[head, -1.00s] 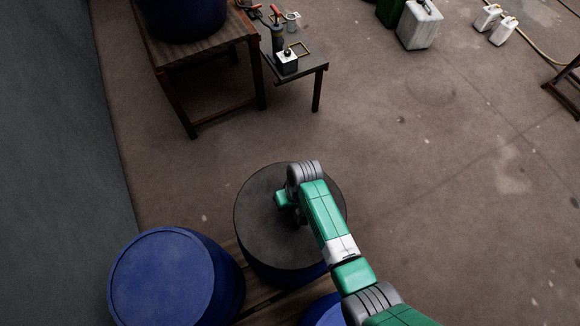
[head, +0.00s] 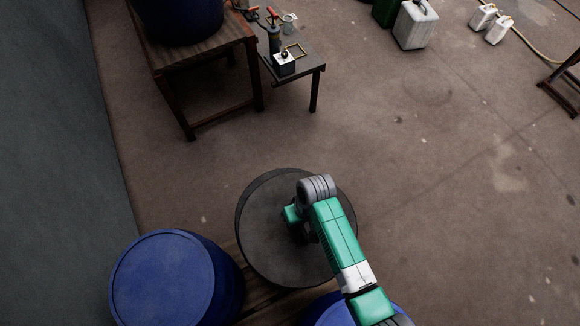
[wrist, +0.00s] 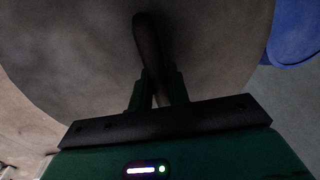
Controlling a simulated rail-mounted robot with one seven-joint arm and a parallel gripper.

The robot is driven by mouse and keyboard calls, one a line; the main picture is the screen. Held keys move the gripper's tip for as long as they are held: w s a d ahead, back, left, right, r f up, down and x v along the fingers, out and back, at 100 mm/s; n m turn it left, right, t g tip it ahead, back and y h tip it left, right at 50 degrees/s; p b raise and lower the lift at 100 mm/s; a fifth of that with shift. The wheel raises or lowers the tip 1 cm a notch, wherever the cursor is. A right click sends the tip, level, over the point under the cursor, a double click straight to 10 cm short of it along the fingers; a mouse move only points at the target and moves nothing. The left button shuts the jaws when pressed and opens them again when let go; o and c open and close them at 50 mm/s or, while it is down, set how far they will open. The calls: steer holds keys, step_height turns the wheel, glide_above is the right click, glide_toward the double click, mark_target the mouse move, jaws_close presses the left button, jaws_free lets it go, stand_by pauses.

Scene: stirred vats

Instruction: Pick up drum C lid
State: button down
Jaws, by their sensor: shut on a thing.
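The drum lid (head: 275,255) is a wide dark grey disc in the lower middle of the head view. It sits above and slightly right of its drum, whose dark rim (head: 246,203) shows along the lid's upper left edge. The lid looks raised, though the gap's height is hard to judge. My gripper (head: 298,230) is over the lid, partly hidden by my green arm. In the wrist view my gripper (wrist: 158,90) is shut on the lid's dark bar handle (wrist: 148,40), and the lid (wrist: 85,55) fills much of the picture.
A closed blue drum (head: 165,278) stands at left, and another blue drum (head: 335,310) is partly under my arm. A wooden table (head: 190,60) with a blue vat and a small side table (head: 305,68) with tools stand behind. Open floor (head: 440,190) lies to the right.

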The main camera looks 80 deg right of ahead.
steer(key=s+a, duration=0.4)
steer(key=a, duration=0.1)
steer(key=s+a+r, duration=0.1)
steer(key=s+a, duration=0.1)
steer(key=shift+s+a, duration=0.15)
steer(key=shift+s, duration=0.15)
